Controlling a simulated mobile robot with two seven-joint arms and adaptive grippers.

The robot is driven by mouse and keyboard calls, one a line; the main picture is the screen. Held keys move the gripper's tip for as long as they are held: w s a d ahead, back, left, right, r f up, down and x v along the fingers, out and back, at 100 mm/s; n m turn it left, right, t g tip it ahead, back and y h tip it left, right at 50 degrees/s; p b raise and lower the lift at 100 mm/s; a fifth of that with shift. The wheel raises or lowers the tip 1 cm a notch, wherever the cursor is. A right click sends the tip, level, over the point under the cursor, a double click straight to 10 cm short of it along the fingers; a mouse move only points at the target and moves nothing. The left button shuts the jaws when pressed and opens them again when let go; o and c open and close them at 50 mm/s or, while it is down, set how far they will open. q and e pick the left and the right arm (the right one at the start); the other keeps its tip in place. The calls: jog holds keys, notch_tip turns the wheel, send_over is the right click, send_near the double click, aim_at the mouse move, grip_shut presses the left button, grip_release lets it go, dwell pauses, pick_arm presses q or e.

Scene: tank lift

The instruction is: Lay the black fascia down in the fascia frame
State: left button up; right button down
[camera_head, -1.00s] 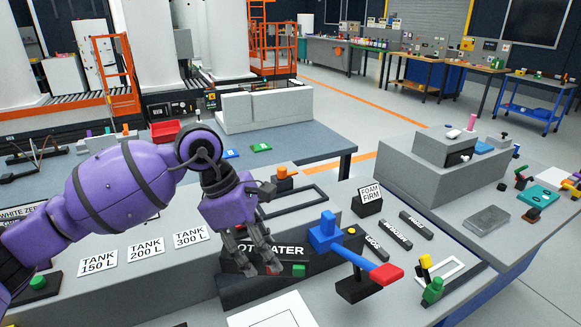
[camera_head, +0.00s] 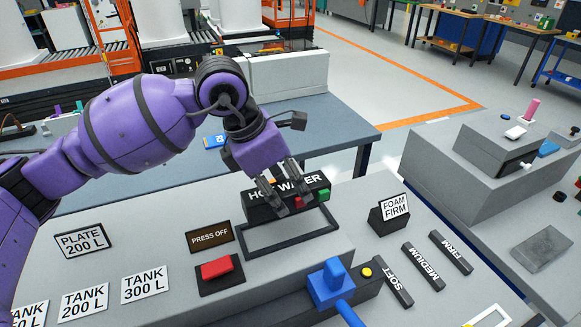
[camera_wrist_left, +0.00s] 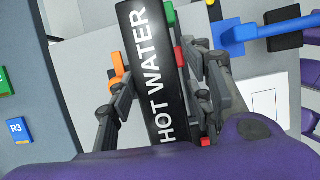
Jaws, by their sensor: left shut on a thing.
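The black fascia (camera_head: 258,211), a dark block lettered HOT WATER, is in my left gripper (camera_head: 284,201). In the left wrist view the fascia (camera_wrist_left: 150,75) lies lengthwise between the two fingers, which are shut on it. Small red and green blocks show along its side. The fascia frame (camera_head: 290,244), a dark rectangular outline on the grey bench, is just below and in front of the fascia in the head view. The fascia hides the frame's far edge. I cannot tell the exact height between them. My right gripper is not in view.
A red button (camera_head: 217,268) and a PRESS OFF sign (camera_head: 210,237) stand left of the frame. The FOAM FIRM sign (camera_head: 389,212) stands to its right. A blue lever (camera_head: 331,284) is nearer. Soft, medium and firm bars lie at the right.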

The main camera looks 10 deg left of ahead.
aim_at(285, 203)
pick_arm(q)
jog(key=shift+s+r, duration=0.2)
jog(key=shift+s, duration=0.25)
jog(key=shift+w+f, duration=0.15)
jog(key=shift+f, duration=0.25)
notch_tip(285, 203, down, 2)
jog(key=shift+b, duration=0.5)
jog(key=shift+f+b, duration=0.35)
jog(key=shift+f, duration=0.95)
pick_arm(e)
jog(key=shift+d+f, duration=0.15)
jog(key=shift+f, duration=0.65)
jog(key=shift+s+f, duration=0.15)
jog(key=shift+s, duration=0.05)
pick_arm(q)
jog(key=shift+f+b, duration=0.3)
jog(key=shift+b, duration=0.05)
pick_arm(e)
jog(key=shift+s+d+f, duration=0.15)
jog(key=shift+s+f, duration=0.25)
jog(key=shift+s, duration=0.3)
